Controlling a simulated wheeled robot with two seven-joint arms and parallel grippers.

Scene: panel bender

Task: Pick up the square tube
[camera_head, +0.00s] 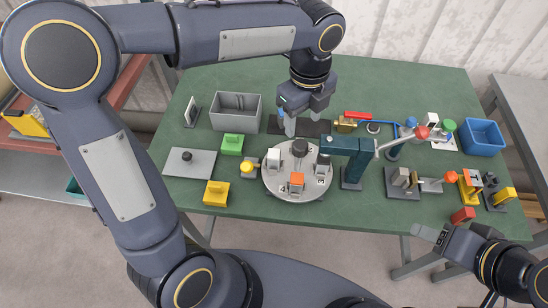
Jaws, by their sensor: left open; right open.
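No piece is clearly recognisable as the square tube at this size. My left gripper (301,122) is open and points down over the dark strip (276,124) at the back middle of the green table, behind the round turntable (282,189). The arm hides part of that area, and I cannot tell whether anything lies between the fingers. A small red block (463,215) sits at the front right table edge. My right gripper (428,237) is open at the front right edge, left of and below the red block, apart from it.
A grey bin (236,110), green block (232,144), yellow block (216,193) and grey plate (190,163) stand left. The turntable carries several small blocks. A dark teal press (352,165), clamps and a blue bin (482,137) stand right. The front middle edge is clear.

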